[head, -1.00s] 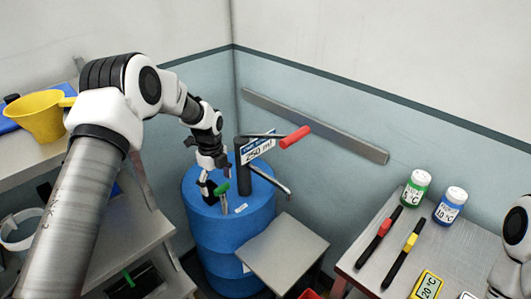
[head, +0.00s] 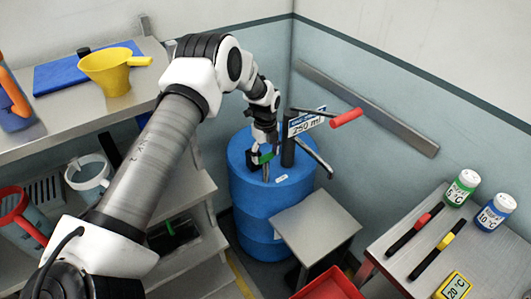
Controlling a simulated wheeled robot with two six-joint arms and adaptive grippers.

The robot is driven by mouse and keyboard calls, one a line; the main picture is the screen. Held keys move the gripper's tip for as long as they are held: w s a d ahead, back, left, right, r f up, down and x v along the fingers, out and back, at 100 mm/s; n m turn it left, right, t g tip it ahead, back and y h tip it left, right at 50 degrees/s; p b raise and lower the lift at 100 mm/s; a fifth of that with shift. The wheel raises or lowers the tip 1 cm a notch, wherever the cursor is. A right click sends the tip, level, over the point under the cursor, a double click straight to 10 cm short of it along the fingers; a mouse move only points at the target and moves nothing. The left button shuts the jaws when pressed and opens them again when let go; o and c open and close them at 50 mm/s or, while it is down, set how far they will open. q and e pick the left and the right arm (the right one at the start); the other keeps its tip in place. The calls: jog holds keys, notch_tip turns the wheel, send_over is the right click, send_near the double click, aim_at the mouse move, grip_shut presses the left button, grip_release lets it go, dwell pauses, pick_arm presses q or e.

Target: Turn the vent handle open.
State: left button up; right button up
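A blue drum (head: 262,222) stands in the corner. On its top is a small green handle (head: 265,157), which I take for the vent handle. A dark upright pump (head: 288,152) with a red grip (head: 346,117), a spout and a "250 ml" sign rises beside it. My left gripper (head: 259,160) reaches down over the drum top, right at the green handle, and partly covers it. Whether its fingers are closed on the handle is too small to tell. My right gripper is out of view.
A grey stool (head: 316,222) stands in front of the drum, with a red bin (head: 328,284) below. A bench at left holds a yellow jug (head: 108,72). A table at right holds a green-labelled bottle (head: 462,188) and a blue-labelled bottle (head: 495,212).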

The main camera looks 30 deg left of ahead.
pick_arm(q)
jog(key=c, duration=0.5)
jog(key=shift+o, duration=0.2)
jog(key=shift+f, duration=0.1)
jog(key=shift+n, duration=0.4)
jog(key=shift+f+n+b, duration=0.2)
jog(key=shift+n+b, duration=0.45)
jog(key=shift+n, duration=0.55)
jog(key=n, duration=0.3)
jog(key=shift+n+b, duration=0.3)
jog(key=shift+b, duration=0.05)
jog(key=n, duration=1.1)
jog(key=shift+n, duration=0.3)
